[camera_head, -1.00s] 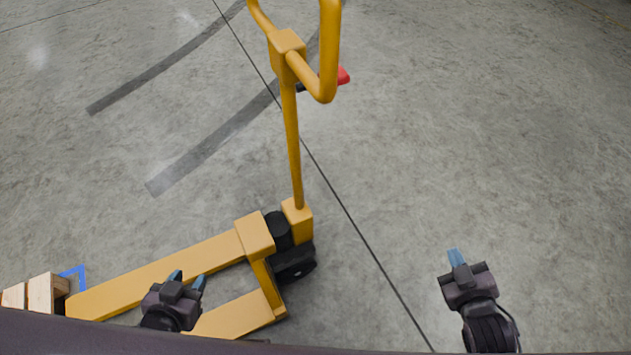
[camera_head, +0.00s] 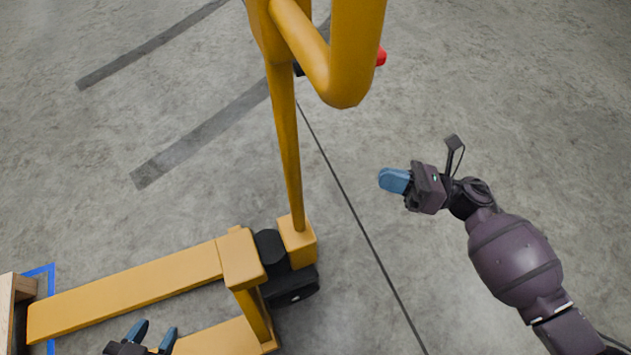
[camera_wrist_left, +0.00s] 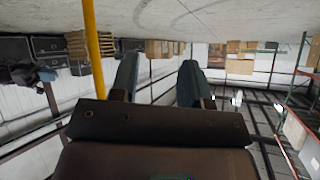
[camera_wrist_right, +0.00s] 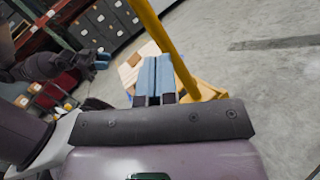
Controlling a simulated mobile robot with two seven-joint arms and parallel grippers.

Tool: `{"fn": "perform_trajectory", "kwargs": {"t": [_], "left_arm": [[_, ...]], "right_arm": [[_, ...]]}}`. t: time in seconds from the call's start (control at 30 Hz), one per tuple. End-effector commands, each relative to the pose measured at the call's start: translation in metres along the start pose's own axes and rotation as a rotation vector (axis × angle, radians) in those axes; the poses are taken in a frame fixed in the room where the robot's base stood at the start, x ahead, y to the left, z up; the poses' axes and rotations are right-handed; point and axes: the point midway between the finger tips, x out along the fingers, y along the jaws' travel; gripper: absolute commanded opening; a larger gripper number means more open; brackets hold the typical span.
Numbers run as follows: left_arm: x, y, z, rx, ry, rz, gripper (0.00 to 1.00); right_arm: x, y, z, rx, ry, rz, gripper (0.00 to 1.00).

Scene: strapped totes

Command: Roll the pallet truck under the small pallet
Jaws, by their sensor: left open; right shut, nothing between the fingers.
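The yellow pallet truck (camera_head: 240,260) stands with its forks toward the lower left. Its upright shaft (camera_head: 287,150) rises to a looped handle (camera_head: 345,60) close to my head camera, with a red part at its right. The wooden pallet (camera_head: 22,290) is cut off at the left edge, beside the fork tips. My left gripper (camera_head: 150,338) is open and empty, low over the forks. My right gripper (camera_head: 394,180) is shut and empty, right of the shaft and apart from it. The shaft also crosses the right wrist view (camera_wrist_right: 165,45) and the left wrist view (camera_wrist_left: 93,50).
Blue tape (camera_head: 50,280) marks the floor by the pallet. Dark stripes (camera_head: 200,130) lie on the concrete behind the truck. The floor right of the shaft is open. Racks and boxes (camera_wrist_left: 240,50) stand far off in the left wrist view.

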Motion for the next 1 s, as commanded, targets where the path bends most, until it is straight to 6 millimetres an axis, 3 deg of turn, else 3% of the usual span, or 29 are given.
{"fn": "perform_trajectory", "kwargs": {"t": [0.03, 0.1, 0.3, 0.47, 0.67, 1.0], "left_arm": [[0.003, 0.003, 0.011, 0.004, -0.019, 0.007, 0.43], [0.005, 0.004, 0.012, 0.01, -0.018, 0.01, 0.43], [0.009, 0.006, 0.013, 0.02, -0.012, 0.014, 0.43], [0.009, 0.005, 0.011, 0.023, -0.007, 0.014, 0.43], [0.009, 0.005, 0.011, 0.021, -0.004, 0.013, 0.43], [0.009, 0.005, 0.012, 0.016, 0.002, 0.012, 0.43]], "right_arm": [[-0.001, -0.01, -0.017, -0.053, 0.049, 0.045, 0.0], [0.0, -0.017, -0.024, -0.144, 0.107, 0.111, 0.0], [-0.001, -0.03, -0.031, -0.308, 0.203, 0.239, 0.0], [0.002, -0.032, -0.031, -0.348, 0.224, 0.271, 0.0], [0.024, -0.026, -0.035, -0.351, 0.221, 0.273, 0.0], [0.081, -0.013, -0.052, -0.346, 0.22, 0.271, 0.0]]}}
